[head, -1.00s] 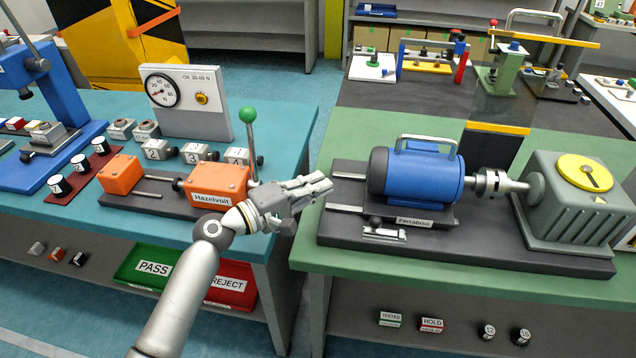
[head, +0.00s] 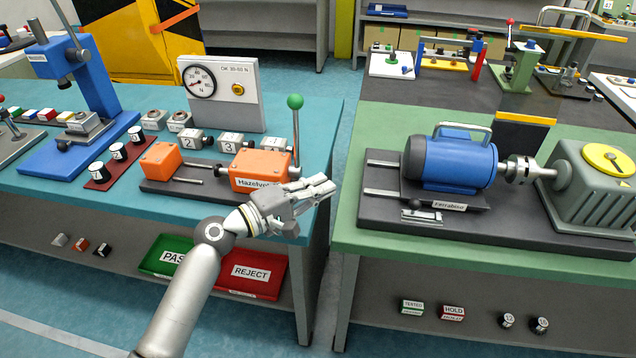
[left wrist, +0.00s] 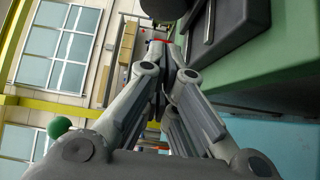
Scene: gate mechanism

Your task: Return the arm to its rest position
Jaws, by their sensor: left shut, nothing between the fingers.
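My left gripper (head: 318,188) is shut and empty. In the head view it is in the air in front of the gap between the teal bench and the green bench, its fingers pointing right. It overlaps the lower right part of the orange Hazelvolt fixture (head: 262,165) in the picture; I cannot tell any contact. In the left wrist view its closed fingers (left wrist: 168,62) fill the middle, with nothing between them. The green-knobbed lever (head: 295,102) stands upright just behind the gripper. My right gripper is not in view.
The teal bench (head: 330,110) holds a gauge panel (head: 222,92), numbered blocks and a blue press (head: 85,85). The green bench (head: 350,235) holds a blue motor (head: 450,165) on a dark base. Green PASS and red REJECT trays (head: 250,290) sit on the shelf below.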

